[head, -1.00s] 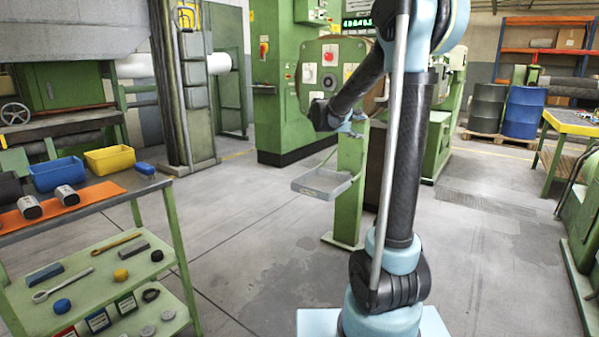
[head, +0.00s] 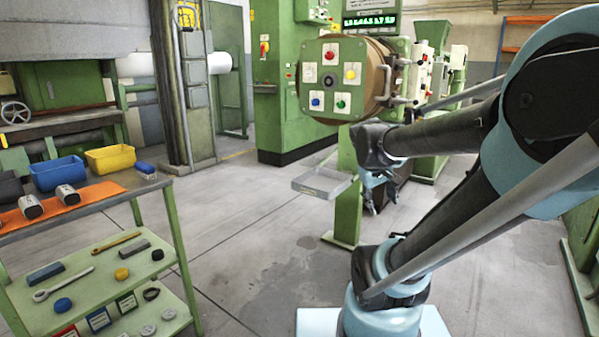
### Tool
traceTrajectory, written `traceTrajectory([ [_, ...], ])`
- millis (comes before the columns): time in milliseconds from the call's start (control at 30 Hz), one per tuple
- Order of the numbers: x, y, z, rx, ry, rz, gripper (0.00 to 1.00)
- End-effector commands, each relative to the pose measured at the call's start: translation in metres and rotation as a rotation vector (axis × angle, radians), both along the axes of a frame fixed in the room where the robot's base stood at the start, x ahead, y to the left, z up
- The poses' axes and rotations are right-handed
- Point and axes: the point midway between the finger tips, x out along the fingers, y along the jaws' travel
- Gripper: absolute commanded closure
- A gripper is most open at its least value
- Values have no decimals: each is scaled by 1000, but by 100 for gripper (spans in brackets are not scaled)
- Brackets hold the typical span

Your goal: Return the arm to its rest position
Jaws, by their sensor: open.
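My gripper (head: 374,198) hangs at the end of my arm, pointing down, in the middle of the head view. The gripper appears just right of the grey tray (head: 322,184) on the green stand; I cannot tell the gap in depth.
A green panel with coloured buttons (head: 332,77) stands behind my arm. At left is a green cart (head: 172,215) with a blue bin (head: 57,174), a yellow bin (head: 110,159) and loose tools. Open grey floor (head: 235,225) lies between cart and stand.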

Motion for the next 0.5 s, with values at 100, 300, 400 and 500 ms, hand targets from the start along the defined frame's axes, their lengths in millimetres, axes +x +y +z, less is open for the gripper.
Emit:
traceTrajectory([
  [100, -37, 12, -25, 103, 20, -56, 47],
  [300, -87, 38, -61, 266, 53, -140, 47],
  [400, -103, 49, -73, 326, 65, -167, 47],
  [500, -113, 57, -81, 364, 75, -186, 47],
])
